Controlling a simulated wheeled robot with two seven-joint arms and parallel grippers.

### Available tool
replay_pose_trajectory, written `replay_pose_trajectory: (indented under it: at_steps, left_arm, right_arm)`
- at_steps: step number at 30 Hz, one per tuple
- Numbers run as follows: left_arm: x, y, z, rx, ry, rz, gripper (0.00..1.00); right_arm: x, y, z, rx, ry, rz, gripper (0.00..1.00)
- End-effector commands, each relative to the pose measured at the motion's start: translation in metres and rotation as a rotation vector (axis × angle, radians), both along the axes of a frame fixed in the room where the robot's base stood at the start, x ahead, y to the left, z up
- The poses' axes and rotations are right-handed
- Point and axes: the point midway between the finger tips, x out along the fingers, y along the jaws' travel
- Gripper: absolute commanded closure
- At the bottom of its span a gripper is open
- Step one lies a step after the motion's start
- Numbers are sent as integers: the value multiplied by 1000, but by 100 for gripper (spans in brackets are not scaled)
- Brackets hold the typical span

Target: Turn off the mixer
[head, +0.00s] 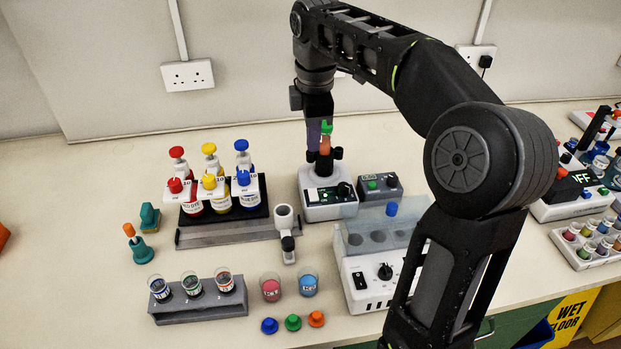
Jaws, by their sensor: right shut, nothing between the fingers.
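The mixer (329,207) is a white unit with a dark front panel, a small lit display and a black knob (344,189). It stands at the back middle of the bench in the head view. An orange tube with a green cap (326,128) shows upright at its top, close to my gripper. My right gripper (315,142) points down over the mixer's top from behind. It is shut and holds nothing. It looks close beside the tube, but I cannot tell if they touch. My left gripper is not in view.
A small grey box with a display (380,187) stands right of the mixer. A white block unit with a clear lid (369,282) is in front. Dye bottles in a black rack (223,216) and a grey tube rack (198,302) are left. My right arm covers the bench's right-middle.

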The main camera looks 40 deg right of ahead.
Motion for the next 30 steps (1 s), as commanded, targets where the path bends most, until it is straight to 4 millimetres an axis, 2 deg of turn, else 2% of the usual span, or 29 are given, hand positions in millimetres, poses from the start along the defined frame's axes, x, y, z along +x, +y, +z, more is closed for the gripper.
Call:
replay_pose_trajectory:
  at_steps: [11,16,20,26,30]
  left_arm:
    - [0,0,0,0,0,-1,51]
    - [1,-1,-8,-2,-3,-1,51]
    - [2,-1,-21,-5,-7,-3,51]
    - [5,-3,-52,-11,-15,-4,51]
    - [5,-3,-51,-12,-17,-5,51]
  right_arm:
    - [0,0,-1,-2,0,15,100]
    - [1,-1,-9,-2,0,14,100]
    - [2,-1,-24,-2,0,14,100]
    - [6,-3,-59,-2,0,14,100]
    - [8,-5,-81,-1,4,14,100]
